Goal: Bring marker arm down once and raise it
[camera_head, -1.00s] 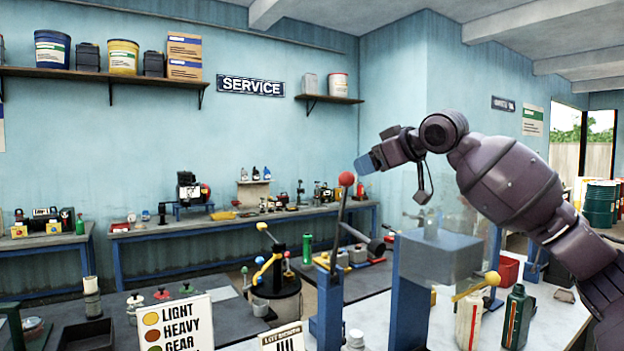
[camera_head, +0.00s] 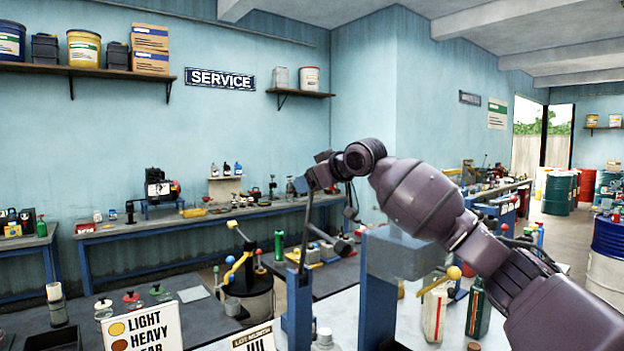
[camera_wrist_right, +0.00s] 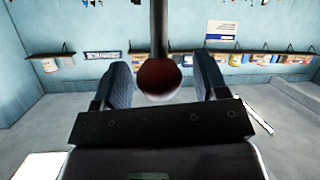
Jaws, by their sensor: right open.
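The marker arm, a dark rod (camera_head: 306,232), stands nearly upright on a blue post (camera_head: 298,305) in the head view. Its red ball knob (camera_wrist_right: 159,76) sits between the two fingers in the right wrist view; in the head view my gripper hides it. My right gripper (camera_head: 303,184) is open around the knob at the rod's top, with a finger to either side and gaps visible in the wrist view. Whether anything touches cannot be told. My left gripper is not in view.
A grey block on a blue post (camera_head: 378,300) stands right of the marker arm, under my right forearm. A white bottle (camera_head: 435,312) and a green bottle (camera_head: 478,308) stand further right. A LIGHT/HEAVY sign (camera_head: 140,330) and a tally card (camera_head: 253,340) are in front.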

